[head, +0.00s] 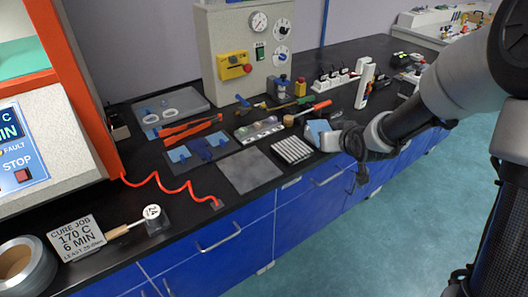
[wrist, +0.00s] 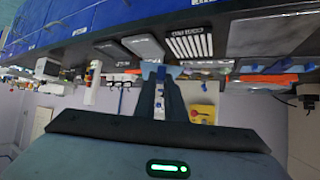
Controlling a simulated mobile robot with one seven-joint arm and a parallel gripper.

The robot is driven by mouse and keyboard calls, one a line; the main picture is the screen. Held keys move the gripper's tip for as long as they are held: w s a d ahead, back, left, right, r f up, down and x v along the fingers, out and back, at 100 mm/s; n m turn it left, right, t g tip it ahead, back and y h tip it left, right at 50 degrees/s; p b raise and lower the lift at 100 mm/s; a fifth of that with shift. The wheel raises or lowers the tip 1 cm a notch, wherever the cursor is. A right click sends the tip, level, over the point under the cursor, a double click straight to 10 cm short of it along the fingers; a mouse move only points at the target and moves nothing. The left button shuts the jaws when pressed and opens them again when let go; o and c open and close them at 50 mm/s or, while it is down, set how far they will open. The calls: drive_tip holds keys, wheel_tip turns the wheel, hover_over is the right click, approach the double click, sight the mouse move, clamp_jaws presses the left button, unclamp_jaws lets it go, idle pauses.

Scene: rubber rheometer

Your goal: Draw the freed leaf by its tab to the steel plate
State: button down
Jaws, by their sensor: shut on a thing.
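My gripper (head: 332,138) is at the right of the slatted rack, low over the bench's front part. In the wrist view its two fingers (wrist: 160,74) are close together with a light blue piece between their tips. That piece, the leaf (head: 318,130), shows in the head view as a light blue sheet beside my gripper; its tab is hidden by the fingers. Whether the leaf touches anything below is unclear. A flat grey square, apparently the steel plate (head: 247,171), lies bare near the front edge, left of the slatted rack (head: 292,150).
Left of the plate lie a tray with blue pieces (head: 202,149) and orange-handled tongs (head: 190,128). Behind are a small tray of samples (head: 259,130) and a red-handled tool (head: 308,112). The plate's top is clear.

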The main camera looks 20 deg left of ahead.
drive_tip(key=s+a+f+n+g+y+p, duration=0.1)
drive_tip(key=s+a+f+n+y, duration=0.15)
drive_tip(key=a, duration=0.75)
drive_tip(key=n+g+y+p, duration=0.1)
drive_tip(key=n+g+y, duration=0.1)
drive_tip(key=n, duration=0.2)
hover_over(261, 181)
wheel_tip(261, 181, down, 3)
drive_tip(key=shift+a+m, duration=0.15)
drive_tip(key=shift+m, duration=0.1)
drive_tip(key=shift+f+b, duration=2.65)
drive_tip(key=shift+f, duration=0.15)
drive_tip(key=c, duration=1.7)
unclamp_jaws()
drive_tip(key=shift+c, duration=0.2)
drive_tip(key=shift+r, duration=0.1)
